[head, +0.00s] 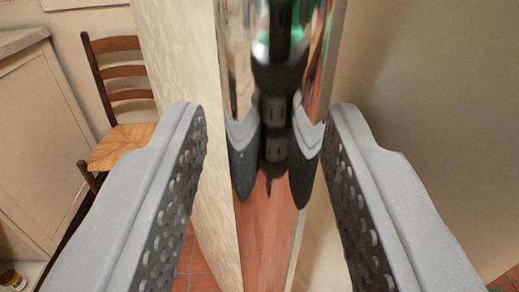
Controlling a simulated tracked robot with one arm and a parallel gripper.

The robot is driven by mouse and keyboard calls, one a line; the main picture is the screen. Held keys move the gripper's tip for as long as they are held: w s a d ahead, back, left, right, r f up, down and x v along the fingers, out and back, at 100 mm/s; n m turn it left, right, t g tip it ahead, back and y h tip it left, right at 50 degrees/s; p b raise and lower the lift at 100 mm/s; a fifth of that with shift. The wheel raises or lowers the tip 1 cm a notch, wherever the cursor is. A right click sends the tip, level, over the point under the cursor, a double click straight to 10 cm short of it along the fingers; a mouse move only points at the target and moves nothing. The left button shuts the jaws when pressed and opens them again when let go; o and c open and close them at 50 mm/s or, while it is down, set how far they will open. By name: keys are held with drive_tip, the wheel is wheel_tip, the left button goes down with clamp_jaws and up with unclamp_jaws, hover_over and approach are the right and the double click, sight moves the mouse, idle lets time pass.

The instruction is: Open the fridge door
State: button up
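A tall, narrow, mirror-like upright face (268,238) stands straight ahead in the head view. It looks like part of the fridge door, perhaps its edge, but I cannot be sure. It reflects my gripper and a reddish floor. My gripper (268,125) is open, with one grey, studded finger at the left of this face and one at the right. Nothing is clearly gripped, and I cannot tell whether the fingertips touch it. No handle can be made out.
A cream, textured upright panel (180,60) adjoins the shiny face at left. A plain beige surface (430,90) fills the right. A wooden chair with a woven seat (125,143) and a pale cabinet (35,140) stand at far left. Terracotta tiles (200,262) show below.

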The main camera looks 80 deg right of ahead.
sight(328, 57)
drive_tip(key=shift+s+a, duration=0.15)
drive_tip(key=shift+a, duration=0.1)
wheel_tip(328, 57, up, 4)
drive_tip(key=shift+f+b, duration=0.25)
drive_tip(key=shift+b, duration=0.05)
drive_tip(key=shift+s+d+r, duration=0.1)
drive_tip(key=shift+s+r, duration=0.05)
drive_tip(key=shift+s, duration=0.15)
drive_tip(key=shift+s+d+b, duration=0.2)
drive_tip(key=shift+s+d, duration=0.05)
drive_tip(key=shift+s, duration=0.3)
drive_tip(key=shift+s+d+b, duration=0.2)
drive_tip(key=shift+s+d, duration=0.05)
drive_tip(key=shift+s, duration=0.3)
drive_tip(key=s+d+r+p, duration=0.1)
drive_tip(key=s+d+p, duration=0.3)
drive_tip(key=s+p, duration=0.4)
drive_tip(key=shift+s+d, duration=0.25)
drive_tip(key=shift+s, duration=1.8)
